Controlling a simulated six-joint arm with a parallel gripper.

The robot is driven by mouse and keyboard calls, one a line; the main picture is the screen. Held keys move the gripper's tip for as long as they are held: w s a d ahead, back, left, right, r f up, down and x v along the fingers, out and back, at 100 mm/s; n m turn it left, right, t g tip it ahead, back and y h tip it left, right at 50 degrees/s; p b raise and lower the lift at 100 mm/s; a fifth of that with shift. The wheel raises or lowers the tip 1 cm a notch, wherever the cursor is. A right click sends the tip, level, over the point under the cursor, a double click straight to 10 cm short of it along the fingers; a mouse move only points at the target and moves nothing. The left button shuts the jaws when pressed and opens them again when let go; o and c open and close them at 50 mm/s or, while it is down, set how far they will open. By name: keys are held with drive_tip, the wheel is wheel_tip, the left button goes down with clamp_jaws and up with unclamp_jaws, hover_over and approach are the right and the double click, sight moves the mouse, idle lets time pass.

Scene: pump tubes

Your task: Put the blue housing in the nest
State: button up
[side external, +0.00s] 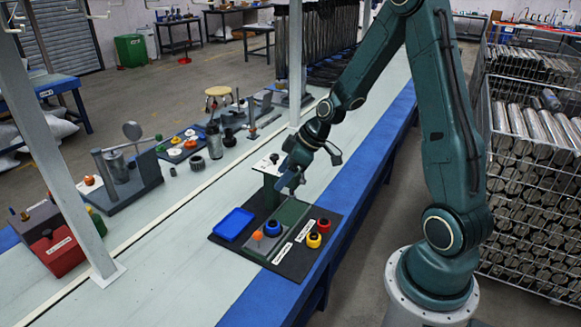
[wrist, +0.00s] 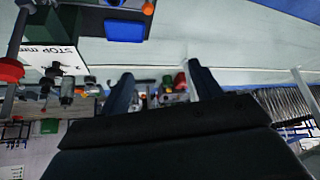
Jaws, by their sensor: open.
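The blue housing (side external: 273,228) is a round blue ring with a dark centre, in the side view. It stands on a grey plate (side external: 264,244) on the black mat, beside an orange knob (side external: 257,236). I cannot tell which part is the nest, or whether the housing sits in it. My gripper (side external: 292,188) is above the far part of the mat, behind and above the housing and apart from it. In the wrist view its two fingers (wrist: 162,88) are spread with nothing held between them.
A blue tray (side external: 233,224) lies left of the housing; it also shows in the wrist view (wrist: 124,30). Yellow (side external: 314,240) and red (side external: 323,225) round parts sit at right. A green post with a white sign (side external: 267,162) stands close to my gripper.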

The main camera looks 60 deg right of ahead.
drive_tip(key=s+a+r+m+h, duration=0.1)
drive_tip(key=s+a+r, duration=0.3)
drive_tip(key=r, duration=0.2)
drive_tip(key=s+a+r+h, duration=0.1)
drive_tip(key=s+a+r, duration=0.3)
drive_tip(key=r, duration=0.3)
drive_tip(key=s+a+r+m, duration=0.2)
drive_tip(key=s, duration=0.5)
drive_tip(key=s+a+r+m+h, duration=0.1)
drive_tip(key=s+r+m, duration=0.1)
drive_tip(key=s, duration=0.4)
drive_tip(key=shift+s+a+r, duration=0.35)
drive_tip(key=shift+a+r, duration=0.05)
drive_tip(key=shift+r, duration=0.45)
